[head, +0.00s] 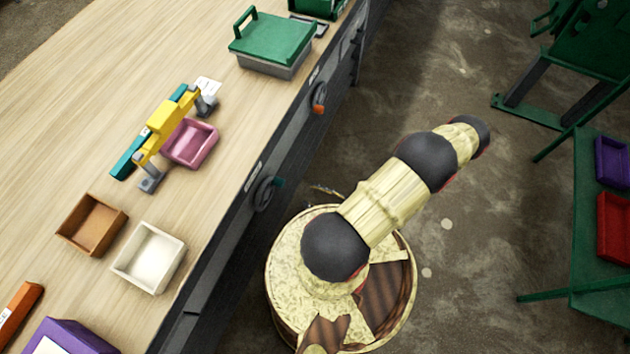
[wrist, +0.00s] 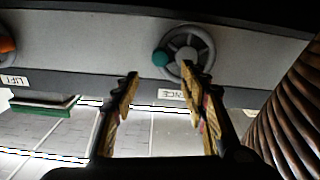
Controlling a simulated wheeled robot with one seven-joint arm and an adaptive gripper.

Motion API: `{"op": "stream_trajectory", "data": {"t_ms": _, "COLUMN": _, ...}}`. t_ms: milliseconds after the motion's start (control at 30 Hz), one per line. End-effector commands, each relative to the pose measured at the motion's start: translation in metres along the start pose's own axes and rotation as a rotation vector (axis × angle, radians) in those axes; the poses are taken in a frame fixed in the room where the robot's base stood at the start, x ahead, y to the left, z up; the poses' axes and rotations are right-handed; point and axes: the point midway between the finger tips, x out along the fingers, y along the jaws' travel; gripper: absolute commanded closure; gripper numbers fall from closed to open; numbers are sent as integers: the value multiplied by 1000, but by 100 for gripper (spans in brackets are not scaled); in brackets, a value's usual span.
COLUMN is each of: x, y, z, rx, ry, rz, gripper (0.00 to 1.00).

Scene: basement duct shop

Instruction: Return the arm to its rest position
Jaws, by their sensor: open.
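My gripper (wrist: 160,72) shows in the wrist view with its two yellow-and-black fingers spread apart and nothing between them. Beyond the fingertips is the grey front of the bench, with a grey handwheel (wrist: 189,48) that has a teal knob. The fingers appear apart from the wheel. In the head view my arm (head: 385,205) rises from my round base and reaches up and to the right over the floor. My gripper cannot be made out clearly there, as the arm hides most of that area.
The wooden bench (head: 60,130) on the left carries a green-lidded box (head: 272,42), a pink tray (head: 190,142), a yellow-handled device (head: 166,118), a brown bin (head: 92,225) and a white bin (head: 149,258). Handwheels (head: 265,192) stick out from its front. A green table (head: 585,240) stands right. Floor between is open.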

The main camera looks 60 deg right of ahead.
Motion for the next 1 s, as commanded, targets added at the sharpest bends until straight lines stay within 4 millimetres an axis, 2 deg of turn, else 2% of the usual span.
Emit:
{"op": "stream_trajectory", "data": {"t_ms": 700, "x": -1, "y": 1, "z": -3, "rx": -22, "ry": -2, "rz": -18, "gripper": 56}}
{"op": "stream_trajectory", "data": {"t_ms": 867, "x": 5, "y": 12, "z": -22, "rx": -214, "ry": -9, "rz": -161, "gripper": 56}}
{"op": "stream_trajectory", "data": {"t_ms": 1000, "x": 18, "y": 22, "z": -56, "rx": -519, "ry": 22, "rz": -384, "gripper": 56}}
